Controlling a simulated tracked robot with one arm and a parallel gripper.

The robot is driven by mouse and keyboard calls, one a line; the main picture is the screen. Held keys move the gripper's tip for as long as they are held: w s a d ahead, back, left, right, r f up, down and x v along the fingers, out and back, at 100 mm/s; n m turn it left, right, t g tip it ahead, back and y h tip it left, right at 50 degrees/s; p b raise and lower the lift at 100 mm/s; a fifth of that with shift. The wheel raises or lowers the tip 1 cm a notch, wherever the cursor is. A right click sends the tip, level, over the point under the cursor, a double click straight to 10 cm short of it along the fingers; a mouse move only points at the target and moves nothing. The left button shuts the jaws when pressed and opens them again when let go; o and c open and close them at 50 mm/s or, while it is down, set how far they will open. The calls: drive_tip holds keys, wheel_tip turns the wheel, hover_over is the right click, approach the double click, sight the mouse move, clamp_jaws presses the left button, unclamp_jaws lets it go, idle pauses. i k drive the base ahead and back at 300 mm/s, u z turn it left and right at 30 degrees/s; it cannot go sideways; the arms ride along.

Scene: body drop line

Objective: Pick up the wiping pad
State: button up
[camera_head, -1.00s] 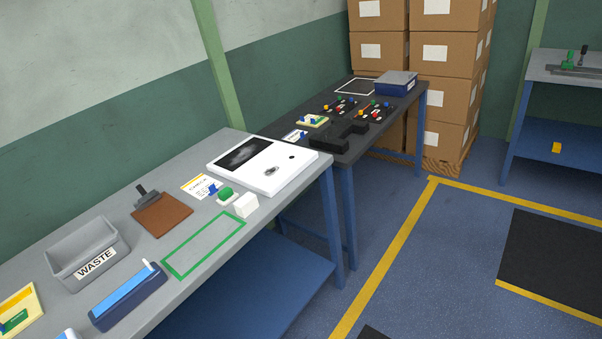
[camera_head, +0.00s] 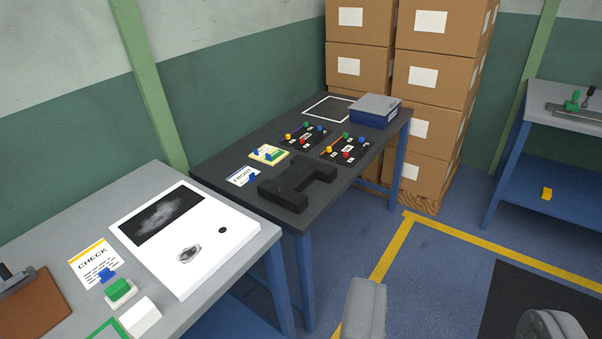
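A small white block (camera_head: 140,317), which may be the wiping pad, sits on the grey bench (camera_head: 228,300) at the lower left. It is beside a green button-like piece (camera_head: 119,289) on a white base. I cannot tell for sure which thing is the pad. Two rounded grey parts of my gripper (camera_head: 458,308) show at the bottom right, wide apart, with only floor visible between them. My gripper is well to the right of the bench and touches nothing visible.
A white panel (camera_head: 205,262) and CHECK card (camera_head: 93,262) lie on the bench. A dark table (camera_head: 225,160) behind holds a black bracket (camera_head: 298,184), coloured parts and a blue box (camera_head: 375,111). Cartons (camera_head: 432,75) stand behind.

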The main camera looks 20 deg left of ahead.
sight(119, 292)
drive_tip(key=u, duration=0.55)
drive_tip(key=i, duration=0.95)
drive_tip(key=u, duration=0.6)
drive_tip(key=k, duration=0.8)
drive_tip(key=u, duration=0.15)
drive_tip(key=i, duration=0.85)
drive_tip(key=z, duration=0.1)
